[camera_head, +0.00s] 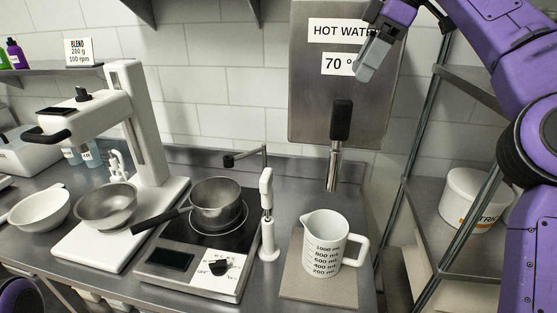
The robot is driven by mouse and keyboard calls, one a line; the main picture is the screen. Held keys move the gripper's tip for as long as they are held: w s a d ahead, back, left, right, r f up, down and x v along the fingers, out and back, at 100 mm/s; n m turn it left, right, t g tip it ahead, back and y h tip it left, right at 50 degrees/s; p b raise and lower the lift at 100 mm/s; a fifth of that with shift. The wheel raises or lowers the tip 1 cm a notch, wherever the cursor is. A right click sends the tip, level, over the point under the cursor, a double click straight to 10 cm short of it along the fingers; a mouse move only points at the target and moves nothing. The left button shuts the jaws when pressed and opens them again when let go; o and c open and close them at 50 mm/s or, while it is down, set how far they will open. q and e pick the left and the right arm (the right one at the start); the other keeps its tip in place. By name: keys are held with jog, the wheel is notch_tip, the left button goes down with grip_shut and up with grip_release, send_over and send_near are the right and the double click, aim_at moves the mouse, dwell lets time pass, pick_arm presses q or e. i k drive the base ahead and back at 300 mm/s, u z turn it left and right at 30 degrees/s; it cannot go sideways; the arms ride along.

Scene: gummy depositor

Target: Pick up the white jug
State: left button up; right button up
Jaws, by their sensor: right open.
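The white jug (322,246) stands upright on a beige mat (318,291) at the front right of the steel counter. It has black volume marks, a spout at the upper left and a handle on its right side. My right gripper (364,68) is high above and a little right of the jug, in front of the hot water panel. It is open and well apart from the jug. A small purple part of my left arm shows at the lower left corner, but its gripper is out of view.
A hot water tap (335,150) hangs just above the jug. A white stand (268,220) and a hotplate (205,255) with a saucepan (217,203) are to its left. A shelf rack (470,265) with a white tub (470,200) stands on the right.

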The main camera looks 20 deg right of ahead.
aim_at(326, 232)
jog(key=k, duration=1)
